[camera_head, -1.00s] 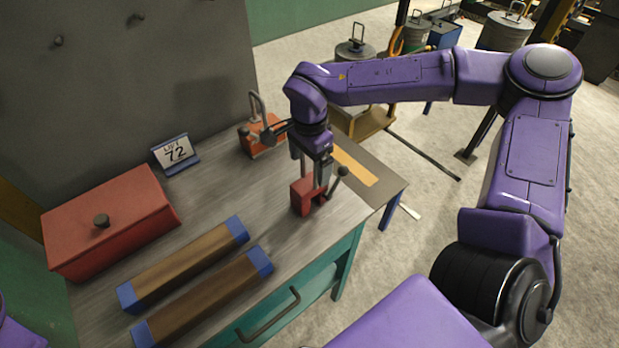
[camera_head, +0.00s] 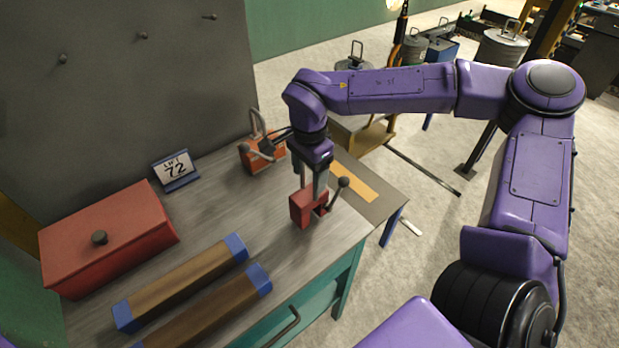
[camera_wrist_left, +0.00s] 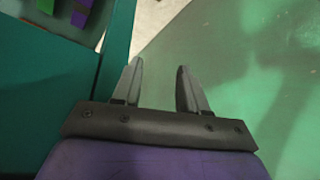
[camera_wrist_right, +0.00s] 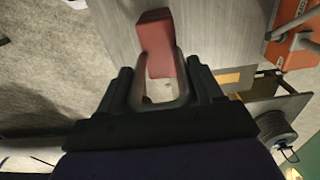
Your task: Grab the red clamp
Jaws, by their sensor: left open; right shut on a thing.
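The red clamp (camera_head: 302,207) is at the right end of the grey workbench, upright, with a dark ball-ended handle at its right. My right gripper (camera_head: 311,190) comes down on it from above and is shut on it. In the right wrist view the clamp (camera_wrist_right: 157,45) shows between and beyond the fingers (camera_wrist_right: 163,85). I cannot tell whether its base touches the bench. My left gripper (camera_wrist_left: 160,85) is open and empty in the left wrist view, over a green surface; it is not seen in the head view.
A red box (camera_head: 110,240) with a knob, two brown bars with blue ends (camera_head: 185,280) and a "LIFT 72" sign (camera_head: 176,170) stand on the workbench (camera_head: 225,205). An orange device (camera_head: 262,155) is behind the clamp. An orange strip (camera_head: 352,181) lies to its right.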

